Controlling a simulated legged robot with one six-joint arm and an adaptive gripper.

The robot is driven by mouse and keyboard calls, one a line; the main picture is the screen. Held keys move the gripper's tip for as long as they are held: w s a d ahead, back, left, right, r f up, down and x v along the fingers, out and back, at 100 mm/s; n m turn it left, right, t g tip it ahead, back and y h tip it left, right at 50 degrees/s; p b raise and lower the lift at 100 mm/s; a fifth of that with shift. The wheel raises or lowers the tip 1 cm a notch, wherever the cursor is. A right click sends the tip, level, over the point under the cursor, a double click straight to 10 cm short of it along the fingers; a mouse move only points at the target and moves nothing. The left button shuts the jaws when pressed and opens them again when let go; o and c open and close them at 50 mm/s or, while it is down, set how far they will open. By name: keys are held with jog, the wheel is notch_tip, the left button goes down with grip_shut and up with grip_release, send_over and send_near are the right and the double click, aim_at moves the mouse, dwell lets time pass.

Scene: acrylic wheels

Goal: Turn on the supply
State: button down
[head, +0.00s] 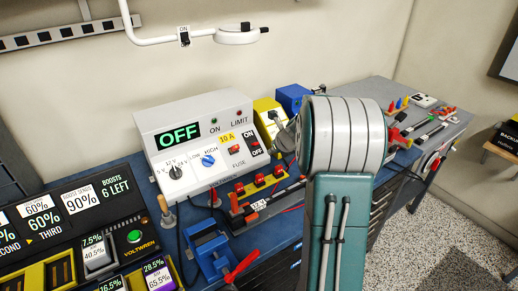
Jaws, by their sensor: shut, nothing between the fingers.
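The supply (160,131) is a white box on the blue bench, at the middle left of the head view. Its display (179,135) reads OFF in green. A red rocker switch (254,143) marked ON and OFF sits at the right end of its sloped front. The front also has a black knob (176,172), a blue LOW/HIGH knob (208,160) and a red fuse part (235,149). My gripper (284,132) shows only partly, as grey parts right of the switch and apart from it. It looks shut and empty; my arm hides the rest.
A yellow box (265,112) and a blue box (291,96) stand behind my gripper. A row of red parts (260,180) and a blue vise (208,246) are in front of the supply. A white lamp arm (160,41) hangs above. A black labelled panel (75,225) is at left.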

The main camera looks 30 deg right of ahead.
aim_at(260, 160)
jog(key=shift+d+f, duration=0.1)
jog(key=shift+f, duration=0.1)
jog(key=x, duration=1)
jog(key=w+r, duration=0.1)
jog(key=r, duration=0.2)
jog(key=shift+w, duration=0.4)
jog(key=shift+w+r, duration=0.2)
jog(key=shift+r, duration=0.2)
